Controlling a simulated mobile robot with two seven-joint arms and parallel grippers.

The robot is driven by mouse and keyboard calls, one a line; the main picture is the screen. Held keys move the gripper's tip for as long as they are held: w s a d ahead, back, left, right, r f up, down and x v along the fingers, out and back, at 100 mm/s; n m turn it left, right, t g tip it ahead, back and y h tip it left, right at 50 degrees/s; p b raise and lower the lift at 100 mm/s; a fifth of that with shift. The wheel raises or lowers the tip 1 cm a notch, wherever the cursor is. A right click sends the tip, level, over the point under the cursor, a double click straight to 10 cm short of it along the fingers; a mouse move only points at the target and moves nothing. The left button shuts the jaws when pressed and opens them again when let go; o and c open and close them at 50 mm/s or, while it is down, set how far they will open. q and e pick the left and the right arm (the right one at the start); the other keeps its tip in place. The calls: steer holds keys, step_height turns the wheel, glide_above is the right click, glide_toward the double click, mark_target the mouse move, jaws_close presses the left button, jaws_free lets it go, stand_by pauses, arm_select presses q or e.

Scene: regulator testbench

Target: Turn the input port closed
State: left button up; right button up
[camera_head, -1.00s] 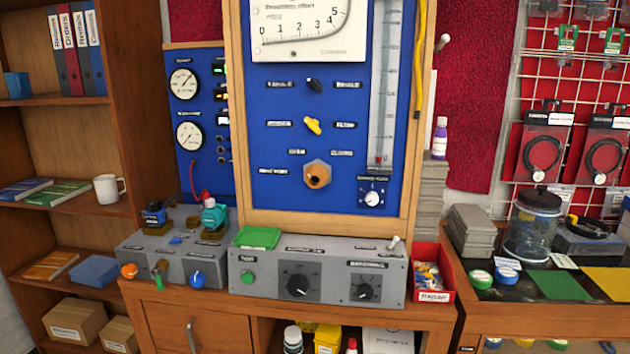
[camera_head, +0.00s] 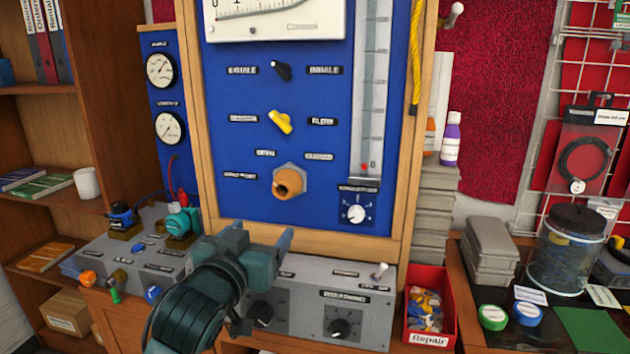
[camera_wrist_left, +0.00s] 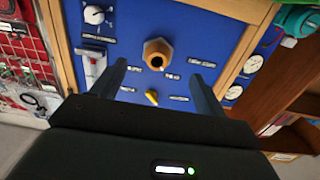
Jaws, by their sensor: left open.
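The input port is an orange-brown hexagonal fitting (camera_head: 290,181) with a round, dark opening. It sits low on the blue panel (camera_head: 225,140), with small labels above it and to its left. In the left wrist view the port (camera_wrist_left: 157,53) appears upside down, ahead of and between the fingers. My left gripper (camera_head: 259,238) is open and empty, below and slightly left of the port in the head view and apart from it. The fingers also show in the left wrist view (camera_wrist_left: 158,72). My right gripper is not in view.
Above the port are a yellow knob (camera_head: 281,122) and a black knob (camera_head: 282,70). A white dial (camera_head: 356,214) is at its lower right. A grey control box (camera_head: 370,318) with black knobs stands below the panel, and a red bin (camera_head: 432,290) is to its right.

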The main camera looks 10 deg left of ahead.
mark_target(282, 191)
arm_select(q)
steer(key=w+r, duration=0.1)
steer(key=w, duration=0.3)
steer(key=w+p, duration=0.1)
steer(key=w, duration=0.4)
steer(key=w+r+p, duration=0.1)
steer(key=w, duration=0.3)
steer(key=shift+w+d+r, duration=0.3)
steer(key=shift+w, duration=0.1)
steer(key=shift+c, duration=0.3)
steer(key=c, duration=0.9)
